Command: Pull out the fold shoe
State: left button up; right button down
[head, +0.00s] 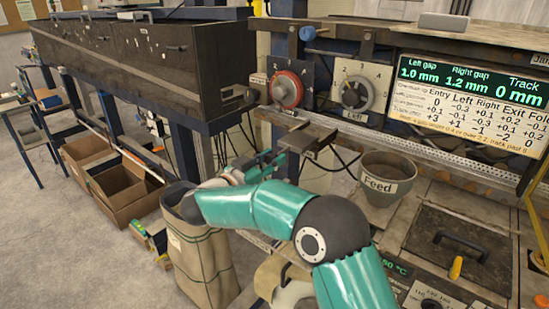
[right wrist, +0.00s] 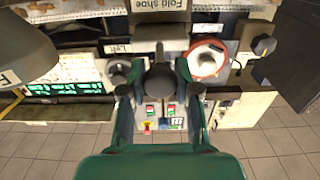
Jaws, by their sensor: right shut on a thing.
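The fold shoe (right wrist: 160,47) is a grey block with a dark round knob (right wrist: 160,80) on a stem; its white label, cut by the top edge, shows in the right wrist view. My right gripper (right wrist: 161,95) is shut on this knob, one finger on each side. In the head view my right gripper (head: 270,163) reaches in at the middle, beside the grey metal of the fold shoe (head: 305,139). The knob is hard to make out there. My left gripper is not in view.
A red dial (head: 287,89) and a grey dial (head: 353,94) sit behind the gripper. A grey Feed cup (head: 386,180) stands to its right. A brown sack (head: 203,262) is below left. The screen (head: 470,100) shows left gap, right gap and track readings.

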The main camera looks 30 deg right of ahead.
jog(key=c, duration=0.8)
grip_release()
jog(key=shift+c, duration=0.2)
jog(key=v, duration=1.2)
jog(key=shift+w+f, duration=0.1)
